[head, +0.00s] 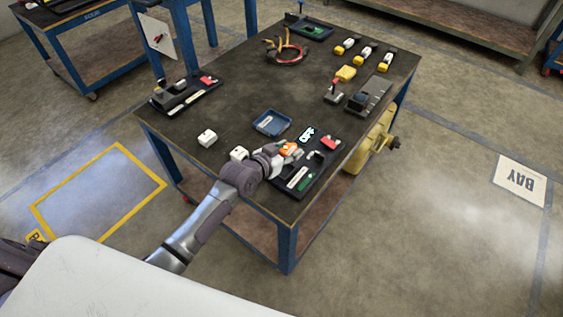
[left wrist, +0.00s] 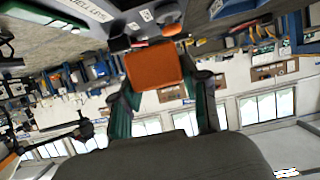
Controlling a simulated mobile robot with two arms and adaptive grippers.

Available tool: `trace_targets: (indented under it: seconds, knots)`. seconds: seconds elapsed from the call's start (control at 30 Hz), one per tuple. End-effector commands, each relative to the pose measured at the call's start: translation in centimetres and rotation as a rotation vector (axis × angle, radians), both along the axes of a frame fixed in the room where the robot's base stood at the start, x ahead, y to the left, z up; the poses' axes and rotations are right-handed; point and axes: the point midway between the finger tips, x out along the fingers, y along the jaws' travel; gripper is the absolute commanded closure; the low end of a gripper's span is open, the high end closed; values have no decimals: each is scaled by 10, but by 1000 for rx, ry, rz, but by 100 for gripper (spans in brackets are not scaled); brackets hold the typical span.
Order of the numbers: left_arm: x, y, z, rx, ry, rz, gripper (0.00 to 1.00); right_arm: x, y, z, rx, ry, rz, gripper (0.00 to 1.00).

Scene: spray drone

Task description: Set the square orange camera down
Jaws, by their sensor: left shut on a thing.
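The square orange camera (left wrist: 154,66) is between the fingers of my left gripper (left wrist: 160,90), which is shut on it. In the head view the orange camera (head: 289,149) shows as a small orange patch at the tip of my left gripper (head: 283,153). It is over or at the near left part of a black tray (head: 325,163) with several cut-outs and parts. Whether the camera touches the tray cannot be told. My right gripper is not in view.
A blue tray (head: 272,123) and white blocks (head: 207,138) are beside the black tray on the dark table (head: 235,95). A second black tray (head: 186,94) is at the left edge. Cables (head: 286,50), yellow-and-white items (head: 364,54) and a grey device (head: 369,95) stand farther back. The table's middle is clear.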

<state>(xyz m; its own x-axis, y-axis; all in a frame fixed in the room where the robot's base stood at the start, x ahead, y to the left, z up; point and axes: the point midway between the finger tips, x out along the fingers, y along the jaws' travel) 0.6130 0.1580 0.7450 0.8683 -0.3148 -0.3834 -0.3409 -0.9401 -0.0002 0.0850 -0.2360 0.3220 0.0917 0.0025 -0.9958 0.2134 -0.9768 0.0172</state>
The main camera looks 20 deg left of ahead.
Motion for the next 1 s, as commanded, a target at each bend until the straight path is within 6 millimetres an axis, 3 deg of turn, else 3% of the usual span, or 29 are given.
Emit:
trace_targets:
  seconds: [0.17,0.5,0.9,0.93,1.0]
  knots:
    - [-13,13,-11,-1,-2,0,91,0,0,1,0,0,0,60]
    - [-14,14,-46,0,-1,0,91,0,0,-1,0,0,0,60]
    - [-14,14,-53,-1,-2,0,91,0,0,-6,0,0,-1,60]
    - [-14,14,-52,-1,-2,0,52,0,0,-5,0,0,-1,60]
    - [-14,14,-52,0,-1,0,40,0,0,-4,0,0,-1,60]
